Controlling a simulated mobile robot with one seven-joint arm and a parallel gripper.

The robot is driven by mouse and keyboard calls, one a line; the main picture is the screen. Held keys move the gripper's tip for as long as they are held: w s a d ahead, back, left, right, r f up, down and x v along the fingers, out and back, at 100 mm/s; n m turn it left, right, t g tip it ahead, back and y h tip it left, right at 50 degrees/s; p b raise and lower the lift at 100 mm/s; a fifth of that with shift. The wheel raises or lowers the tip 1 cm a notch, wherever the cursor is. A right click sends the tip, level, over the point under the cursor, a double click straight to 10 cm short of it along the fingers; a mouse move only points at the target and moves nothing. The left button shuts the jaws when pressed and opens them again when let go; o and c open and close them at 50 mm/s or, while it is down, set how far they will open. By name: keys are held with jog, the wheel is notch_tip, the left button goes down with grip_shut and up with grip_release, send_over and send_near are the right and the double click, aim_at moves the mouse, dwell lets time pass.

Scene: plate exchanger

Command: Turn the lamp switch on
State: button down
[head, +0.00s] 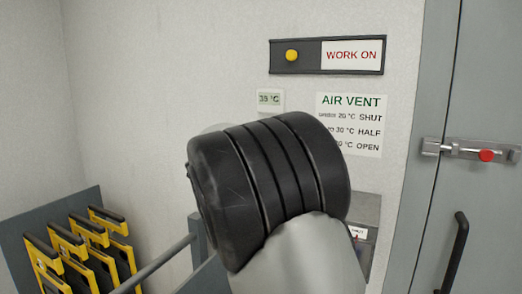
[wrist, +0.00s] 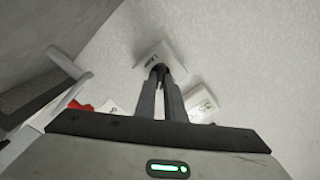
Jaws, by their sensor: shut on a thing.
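A small white wall plate (wrist: 149,54), which looks like the lamp switch, shows at the top middle of the wrist view. My gripper (wrist: 160,71) reaches up to it, with its two dark fingers close together at the plate's lower edge. The fingers are shut on a small part there, which looks like the switch's lever. They cover most of it, so I cannot tell which way it is set. In the head view my arm's black wrist hides the gripper and the switch.
Above is a dark WORK ON panel (head: 299,69) with a yellow knob. A grey door (head: 487,90) with a latch stands right. Yellow-and-black frames (head: 85,245) stand lower left.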

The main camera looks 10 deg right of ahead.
jog(key=shift+f+m+b, duration=0.2)
jog(key=shift+m+b, duration=2.45)
jog(key=shift+m, duration=1.25)
jog(key=shift+r+m, duration=0.1)
jog(key=shift+m, duration=0.2)
jog(key=c, duration=1.8)
grip_release()
jog(key=shift+c, duration=0.2)
jog(key=shift+s+a, duration=0.1)
jog(key=v, duration=1.7)
